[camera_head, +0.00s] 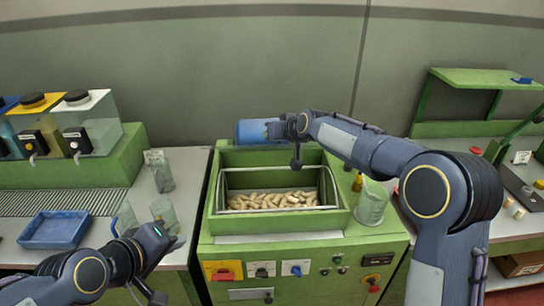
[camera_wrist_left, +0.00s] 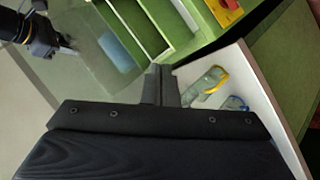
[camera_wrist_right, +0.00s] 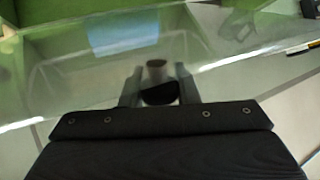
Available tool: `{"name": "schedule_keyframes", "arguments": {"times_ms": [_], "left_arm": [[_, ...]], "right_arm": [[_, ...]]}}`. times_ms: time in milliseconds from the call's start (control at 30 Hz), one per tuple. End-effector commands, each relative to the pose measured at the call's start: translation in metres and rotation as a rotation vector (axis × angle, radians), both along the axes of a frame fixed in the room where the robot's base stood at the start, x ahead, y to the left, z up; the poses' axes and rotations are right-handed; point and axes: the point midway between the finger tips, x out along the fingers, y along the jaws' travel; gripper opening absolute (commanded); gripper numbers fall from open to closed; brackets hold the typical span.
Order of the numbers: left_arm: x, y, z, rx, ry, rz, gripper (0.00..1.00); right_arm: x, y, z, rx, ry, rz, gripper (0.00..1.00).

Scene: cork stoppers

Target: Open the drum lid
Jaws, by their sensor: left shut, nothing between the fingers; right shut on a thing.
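The green drum (camera_head: 222,222) stands open-topped in the middle of the head view, with many corks (camera_head: 270,200) inside. Its clear lid shows in the right wrist view (camera_wrist_right: 225,45), see-through and hard to outline. It appears raised; I cannot tell its exact angle. My right gripper (camera_wrist_right: 157,76) is shut on the lid's handle (camera_wrist_right: 158,93), a short post with a black end; in the head view it is above the drum's back. My left gripper (camera_wrist_left: 160,72) is shut and empty, low at the left, away from the lid, its fingertips unclear in the head view.
A blue cylinder (camera_head: 252,131) lies behind the drum. A clear beaker (camera_head: 371,203) stands at its right. Glass vessels (camera_head: 161,178) and a blue tray (camera_head: 55,230) are on the left counter. A control panel (camera_head: 222,270) is on the front.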

Motion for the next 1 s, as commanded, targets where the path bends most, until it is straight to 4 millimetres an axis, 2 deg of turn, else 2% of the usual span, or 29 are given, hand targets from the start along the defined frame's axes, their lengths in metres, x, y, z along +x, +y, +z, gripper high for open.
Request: {"name": "schedule_keyframes", "arguments": {"times_ms": [33, 200, 300, 500, 600, 733, 900, 1000], "left_arm": [[0.022, -0.014, 0.002, -0.077, -0.011, 0.045, 0.00], [0.085, -0.057, 0.013, -0.394, -0.066, 0.218, 0.00], [0.115, -0.083, 0.016, -0.603, -0.083, 0.309, 0.00], [0.158, -0.135, 0.011, -1.049, -0.082, 0.475, 0.00], [0.170, -0.158, 0.001, -1.281, -0.068, 0.552, 0.00], [0.177, -0.182, -0.017, -1.579, -0.049, 0.645, 0.00], [0.172, -0.200, -0.043, -1.897, -0.037, 0.735, 0.00], [0.166, -0.204, -0.054, -2.024, -0.041, 0.763, 0.00]], "right_arm": [[0.001, 0.000, 0.003, 0.002, -0.008, -0.001, 0.00], [0.001, 0.000, 0.003, 0.002, -0.008, -0.001, 0.00], [0.001, 0.000, 0.003, 0.002, -0.008, -0.001, 0.00], [0.001, 0.000, 0.002, 0.001, -0.007, -0.001, 0.00], [0.001, 0.000, 0.002, 0.001, -0.007, -0.001, 0.00], [0.001, 0.000, 0.002, 0.001, -0.006, -0.001, 0.00], [0.001, 0.000, 0.002, 0.001, -0.005, -0.001, 0.00], [0.001, 0.000, 0.001, 0.002, -0.005, -0.001, 0.00]]}}
